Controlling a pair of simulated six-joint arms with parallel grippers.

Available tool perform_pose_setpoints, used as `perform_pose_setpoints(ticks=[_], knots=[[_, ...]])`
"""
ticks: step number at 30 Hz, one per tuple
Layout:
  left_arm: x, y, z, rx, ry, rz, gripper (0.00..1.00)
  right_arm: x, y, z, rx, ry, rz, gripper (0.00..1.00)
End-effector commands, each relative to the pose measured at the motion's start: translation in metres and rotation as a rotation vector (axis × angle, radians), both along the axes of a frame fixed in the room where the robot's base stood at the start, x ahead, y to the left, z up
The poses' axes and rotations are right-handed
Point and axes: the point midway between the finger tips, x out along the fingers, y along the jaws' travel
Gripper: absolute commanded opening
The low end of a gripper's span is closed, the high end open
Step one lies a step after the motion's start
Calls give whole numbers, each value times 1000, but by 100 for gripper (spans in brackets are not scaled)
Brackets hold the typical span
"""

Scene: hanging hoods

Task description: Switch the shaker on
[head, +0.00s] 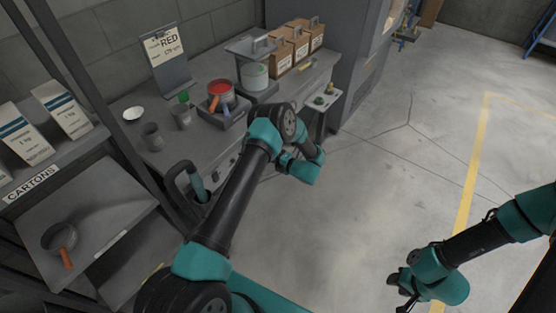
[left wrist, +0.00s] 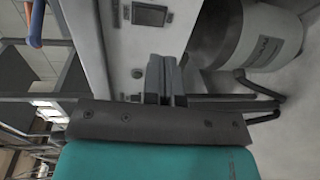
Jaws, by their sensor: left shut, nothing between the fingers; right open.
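A grey machine with a raised top plate (head: 250,47) and a pale can (head: 255,76) under it stands on the bench; it looks like the shaker. In the left wrist view a light panel (left wrist: 105,45) carries a small dark screen (left wrist: 150,15) and small round controls. My left gripper (left wrist: 166,62) is shut and empty, its fingertips in front of this panel; contact cannot be told. In the head view the left fingers (head: 281,160) are small, by the bench front. My right gripper (head: 403,300) is open and empty over the floor, far from the bench.
The bench holds a red paint pot (head: 220,92), a sign reading RED (head: 165,47), cups and brown boxes (head: 295,45). A grey cylinder (left wrist: 262,35) is right of the panel. The floor on the right is clear.

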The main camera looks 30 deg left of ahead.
Motion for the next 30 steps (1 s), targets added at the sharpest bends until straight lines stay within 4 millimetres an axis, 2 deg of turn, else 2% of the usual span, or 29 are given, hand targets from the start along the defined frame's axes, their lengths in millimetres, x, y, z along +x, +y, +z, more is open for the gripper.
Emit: perform_pose_setpoints(ticks=[9,15,20,30], knots=[[9,54,-7,0,-1,2,0,0,0,0,0,0,0,40],[14,79,-10,0,-1,1,0,0,0,0,0,0,0,40],[15,86,-10,0,-1,1,0,0,0,0,0,0,0,40],[15,89,-11,0,-1,1,0,0,0,0,0,0,0,40]])
